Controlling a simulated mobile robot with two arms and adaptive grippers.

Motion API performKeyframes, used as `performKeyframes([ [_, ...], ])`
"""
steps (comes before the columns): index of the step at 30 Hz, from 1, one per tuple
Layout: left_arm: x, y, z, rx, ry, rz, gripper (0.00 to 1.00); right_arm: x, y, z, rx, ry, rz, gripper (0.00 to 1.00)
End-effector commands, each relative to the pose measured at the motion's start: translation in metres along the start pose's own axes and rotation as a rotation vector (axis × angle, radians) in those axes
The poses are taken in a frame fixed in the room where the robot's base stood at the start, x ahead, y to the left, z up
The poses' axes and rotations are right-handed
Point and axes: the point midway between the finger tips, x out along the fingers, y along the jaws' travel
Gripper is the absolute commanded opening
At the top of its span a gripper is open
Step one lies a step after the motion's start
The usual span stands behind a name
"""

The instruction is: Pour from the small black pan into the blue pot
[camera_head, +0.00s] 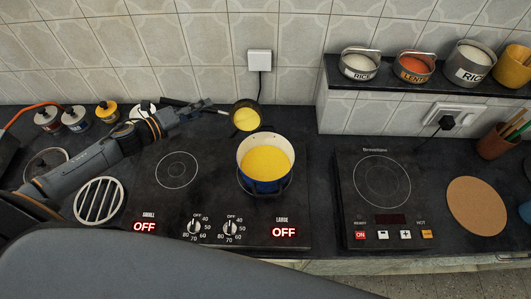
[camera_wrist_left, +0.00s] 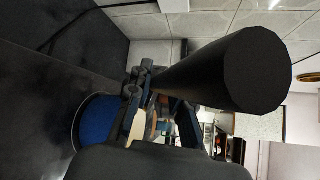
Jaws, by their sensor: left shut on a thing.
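The small black pan (camera_head: 258,107) is up behind the blue pot, close to its back rim, with yellow content inside. It seems tilted toward the pot; I cannot tell whether anything is flowing. The blue pot (camera_head: 262,186) stands on the right burner of the left cooktop and holds yellow content. Its blue side also shows in the left wrist view (camera_wrist_left: 95,122). My left gripper (camera_head: 207,106) is shut on the pan's handle, left of the pan. The black handle (camera_wrist_left: 225,75) fills much of the left wrist view. My right gripper is not in view.
The left cooktop (camera_head: 150,205) shows OFF on both displays, and its left burner is bare. A second cooktop (camera_head: 360,205) and a cork mat (camera_head: 476,205) lie to the right. Small jars (camera_head: 75,120) stand at back left. Labelled tins (camera_head: 415,67) sit on a raised shelf.

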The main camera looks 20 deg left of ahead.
Motion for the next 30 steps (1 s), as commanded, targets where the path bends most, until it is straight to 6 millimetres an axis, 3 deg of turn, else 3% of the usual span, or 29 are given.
performKeyframes([
  [30,-0.009,-0.020,-0.016,0.126,-0.042,-0.023,0.00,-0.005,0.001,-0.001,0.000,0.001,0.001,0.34],
])
